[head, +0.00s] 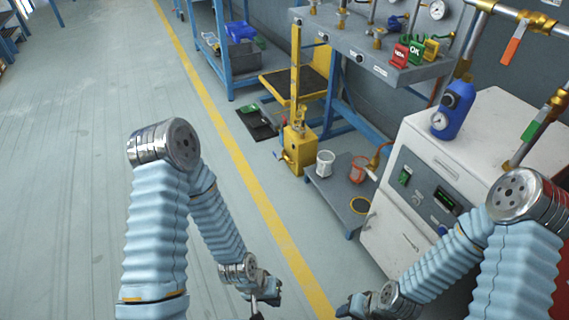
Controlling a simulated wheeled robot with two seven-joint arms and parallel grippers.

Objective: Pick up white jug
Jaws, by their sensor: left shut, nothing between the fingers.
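A small white jug (325,163) stands upright on a low grey platform beside the white cabinet. An orange-red jug-like container (358,170) stands just right of it on the same platform. My left gripper (257,308) is at the bottom centre, pointing down, shut and empty. It is well apart from the white jug, nearer to me. My right arm's end (347,309) shows at the bottom edge right of centre. Its fingers are cut off or hidden, so I cannot tell their state.
The low platform (330,192) touches a white cabinet (420,180) with gauges and pipes on the right. A yellow stand (298,140) is behind the jug. A blue bottle (453,112) sits on the cabinet. The floor at left is clear, with a yellow line (240,165).

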